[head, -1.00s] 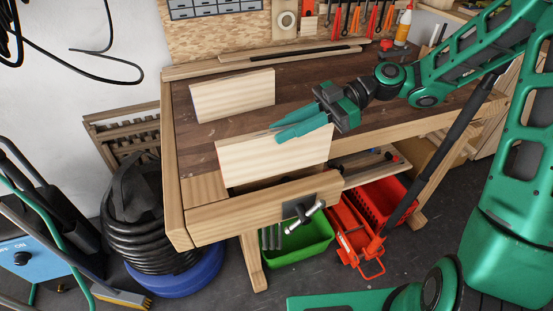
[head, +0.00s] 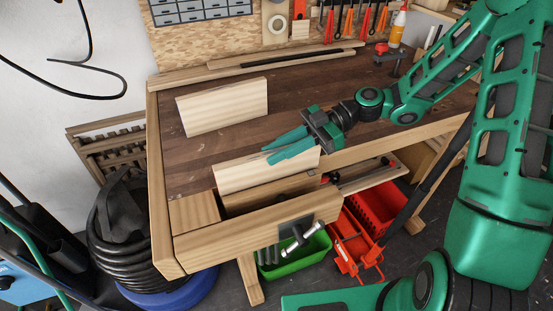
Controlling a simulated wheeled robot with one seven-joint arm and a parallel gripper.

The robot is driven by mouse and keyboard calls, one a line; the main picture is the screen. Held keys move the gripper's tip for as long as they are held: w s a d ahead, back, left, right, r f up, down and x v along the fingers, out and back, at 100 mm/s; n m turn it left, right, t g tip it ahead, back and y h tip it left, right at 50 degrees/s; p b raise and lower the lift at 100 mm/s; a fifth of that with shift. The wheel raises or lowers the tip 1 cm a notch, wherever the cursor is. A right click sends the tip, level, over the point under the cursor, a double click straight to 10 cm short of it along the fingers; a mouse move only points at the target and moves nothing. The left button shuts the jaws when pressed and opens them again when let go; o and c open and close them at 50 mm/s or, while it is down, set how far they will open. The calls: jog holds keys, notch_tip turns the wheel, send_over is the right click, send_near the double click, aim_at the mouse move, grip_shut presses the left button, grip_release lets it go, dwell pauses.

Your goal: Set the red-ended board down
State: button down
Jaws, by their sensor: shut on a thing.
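My gripper (head: 290,146) is shut on the top edge of a pale wooden board (head: 262,171) at the front of the workbench (head: 180,160). The board is long and stands roughly level, just behind the open gap of the front vise (head: 255,236). I cannot tell whether its lower edge touches the bench or extends into the gap. Its red end is hard to make out now. A second pale board (head: 222,105) stands on its long edge farther back on the bench top, apart from the held one, with no red end seen.
Long wooden strips (head: 250,64) lie along the back of the bench. A red clamp (head: 384,50) and a glue bottle (head: 398,27) are at the back right. The dark bench top between the two boards is clear. A green bin (head: 297,256) and red crate (head: 375,218) sit below.

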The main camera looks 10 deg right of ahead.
jog(key=shift+f, duration=1.6)
jog(key=c, duration=1.6)
grip_release()
jog(key=v, duration=0.7)
jog(key=shift+d+r, duration=0.2)
jog(key=shift+d, duration=0.1)
jog(key=shift+w, duration=0.1)
